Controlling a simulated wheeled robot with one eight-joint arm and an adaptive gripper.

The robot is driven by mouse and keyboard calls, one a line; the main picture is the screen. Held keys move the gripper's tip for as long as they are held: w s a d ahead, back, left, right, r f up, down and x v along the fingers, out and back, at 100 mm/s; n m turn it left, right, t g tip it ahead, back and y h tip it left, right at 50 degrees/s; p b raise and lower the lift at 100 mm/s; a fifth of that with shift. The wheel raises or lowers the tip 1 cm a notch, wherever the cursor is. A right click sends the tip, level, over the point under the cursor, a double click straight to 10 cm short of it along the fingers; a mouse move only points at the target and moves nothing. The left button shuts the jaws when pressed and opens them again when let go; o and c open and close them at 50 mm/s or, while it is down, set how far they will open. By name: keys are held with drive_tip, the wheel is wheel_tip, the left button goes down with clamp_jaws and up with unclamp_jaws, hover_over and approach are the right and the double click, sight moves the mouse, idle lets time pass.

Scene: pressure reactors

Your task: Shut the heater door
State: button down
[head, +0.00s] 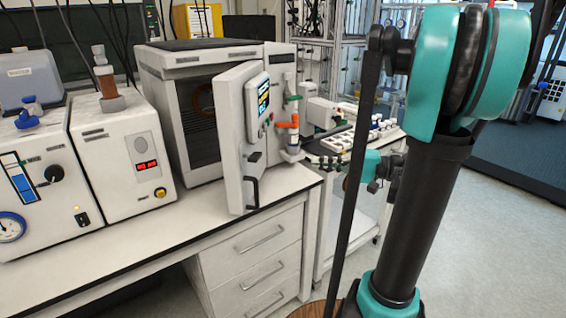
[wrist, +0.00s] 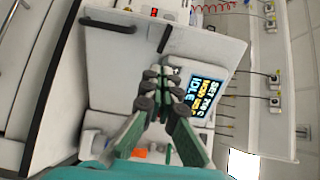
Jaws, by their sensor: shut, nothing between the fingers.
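The heater (head: 215,55) is a white box on the bench, with a dark interior showing. Its white door (head: 232,140) is swung open, standing out over the bench toward the front. The door bears a lit display (head: 262,97) and a black handle (head: 252,192) low down. In the wrist view the door (wrist: 125,65) fills the middle, turned sideways, with the handle (wrist: 106,25) at top left and the display (wrist: 200,95) to the right. My gripper (wrist: 162,75) is shut and empty, in front of the door's outer face. I cannot tell whether it touches.
White instruments (head: 125,145) stand left of the heater. Orange and green valves (head: 290,125) are right of the door. A drawer unit (head: 255,255) is under the bench. A second table with small bottles (head: 375,130) stands behind. The floor at right is clear.

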approach(242, 158)
drive_tip(key=shift+w+a, duration=0.7)
drive_tip(key=shift+w, duration=0.05)
idle(0.4)
drive_tip(key=a+m+t, duration=0.1)
drive_tip(key=a, duration=0.1)
drive_tip(key=a+m+t+h, duration=0.1)
drive_tip(key=a, duration=0.2)
drive_tip(key=a+t, duration=0.2)
drive_tip(key=shift+a+m+h, duration=0.3)
drive_tip(key=shift+a+m, duration=0.1)
drive_tip(key=x, duration=1.4)
drive_tip(key=shift+a+r, duration=0.15)
drive_tip(key=shift+r, duration=0.1)
drive_tip(key=shift+w, duration=0.2)
